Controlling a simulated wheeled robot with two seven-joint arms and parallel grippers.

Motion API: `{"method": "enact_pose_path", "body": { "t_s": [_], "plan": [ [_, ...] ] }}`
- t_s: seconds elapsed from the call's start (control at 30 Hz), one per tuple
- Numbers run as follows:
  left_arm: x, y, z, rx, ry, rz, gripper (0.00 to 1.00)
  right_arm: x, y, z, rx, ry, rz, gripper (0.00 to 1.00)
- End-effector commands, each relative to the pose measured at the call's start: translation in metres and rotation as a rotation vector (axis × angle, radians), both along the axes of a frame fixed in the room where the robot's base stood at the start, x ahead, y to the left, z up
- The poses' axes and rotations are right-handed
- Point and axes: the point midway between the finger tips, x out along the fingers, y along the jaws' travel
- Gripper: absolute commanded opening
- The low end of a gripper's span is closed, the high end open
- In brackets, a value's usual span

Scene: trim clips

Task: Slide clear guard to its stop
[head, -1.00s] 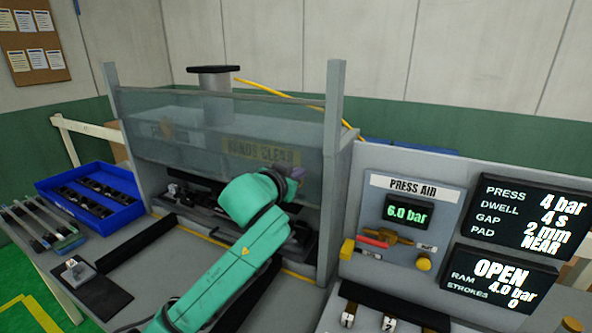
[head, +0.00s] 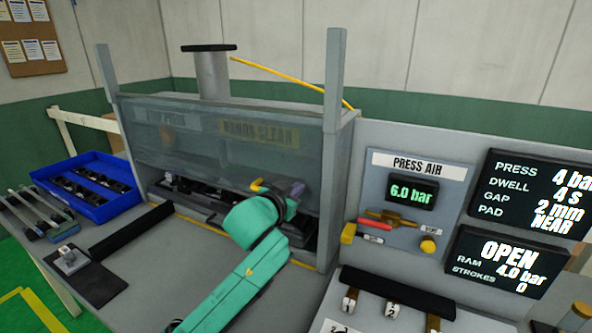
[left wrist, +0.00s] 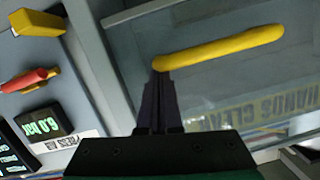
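The clear guard (head: 222,165) is a see-through panel across the front of the press, between two grey posts. Its yellow handle (head: 257,186) sits near the lower edge and fills the upper part of the left wrist view as a bar (left wrist: 220,47). My left gripper (head: 294,188) is in front of the guard, by its lower right. In the left wrist view its dark fingers (left wrist: 158,78) are together, with nothing seen between them. Their tips are at one end of the handle; whether they touch it I cannot tell. My right gripper is not in view.
A HANDS CLEAR sign (head: 258,133) shows through the guard. A blue bin (head: 88,186) with dark parts stands left. A press air panel (head: 415,205) and screens are at the right. A black bar (head: 124,231) lies on the bench.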

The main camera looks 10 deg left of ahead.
Motion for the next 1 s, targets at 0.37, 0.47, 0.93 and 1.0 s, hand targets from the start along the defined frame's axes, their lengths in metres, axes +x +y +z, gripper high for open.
{"method": "enact_pose_path", "body": {
  "t_s": [0.37,0.47,0.93,1.0],
  "plan": [
    [0.000,0.000,-0.103,0.001,0.007,0.001,0.00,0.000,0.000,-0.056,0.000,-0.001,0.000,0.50],
    [0.000,0.000,-0.115,0.001,0.007,0.002,0.00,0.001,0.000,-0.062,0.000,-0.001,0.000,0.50],
    [0.000,0.001,-0.124,0.002,0.008,0.002,0.00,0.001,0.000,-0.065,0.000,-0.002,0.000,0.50],
    [0.000,0.001,-0.125,0.002,0.009,0.002,0.00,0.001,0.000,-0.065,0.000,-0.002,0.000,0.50]
  ]
}}
